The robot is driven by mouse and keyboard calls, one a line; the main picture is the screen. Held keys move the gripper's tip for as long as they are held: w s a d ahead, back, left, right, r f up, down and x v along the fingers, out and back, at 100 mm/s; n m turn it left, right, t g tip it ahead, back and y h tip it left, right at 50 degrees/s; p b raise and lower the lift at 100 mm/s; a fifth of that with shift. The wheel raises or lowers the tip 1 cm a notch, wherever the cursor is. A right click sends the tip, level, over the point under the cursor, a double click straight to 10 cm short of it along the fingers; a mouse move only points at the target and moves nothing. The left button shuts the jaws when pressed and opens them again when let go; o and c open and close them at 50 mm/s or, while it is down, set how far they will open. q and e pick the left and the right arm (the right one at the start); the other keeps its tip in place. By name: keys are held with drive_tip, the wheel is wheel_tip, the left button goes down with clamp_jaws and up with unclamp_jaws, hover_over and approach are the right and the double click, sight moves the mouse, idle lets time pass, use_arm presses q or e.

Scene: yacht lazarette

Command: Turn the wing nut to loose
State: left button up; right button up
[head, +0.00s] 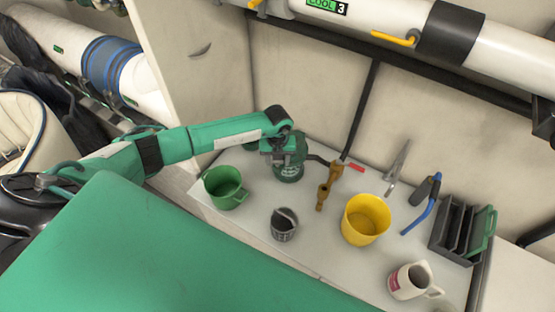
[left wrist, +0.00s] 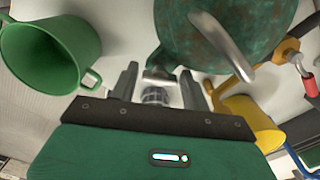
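A weathered green-bronze round body (left wrist: 225,35) with a curved silver bar (left wrist: 222,45) fills the top of the left wrist view. In the head view this body (head: 289,172) stands on the white bench, partly hidden by my left gripper (head: 276,157). A small silver piece (left wrist: 158,76) shows at the lower left of the body; it looks like the wing nut, but I cannot tell for sure. My left gripper (left wrist: 160,88) is open, with its two dark fingers apart on either side of this piece. Contact cannot be told. My right gripper is not in view.
A green mug (head: 226,188) is to the left and a dark cup (head: 284,225) in front. A brass valve (head: 328,185) with a red handle (head: 355,167) is close on the right. A yellow mug (head: 365,219), white mug (head: 411,281) and dark rack (head: 461,232) stand farther right.

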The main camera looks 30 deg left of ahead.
use_arm(q)
drive_tip(key=shift+o, duration=0.9)
wheel_tip(320, 180, up, 14)
drive_tip(key=b, duration=0.4)
drive_tip(key=shift+b, duration=0.3)
drive_tip(key=shift+f, duration=0.1)
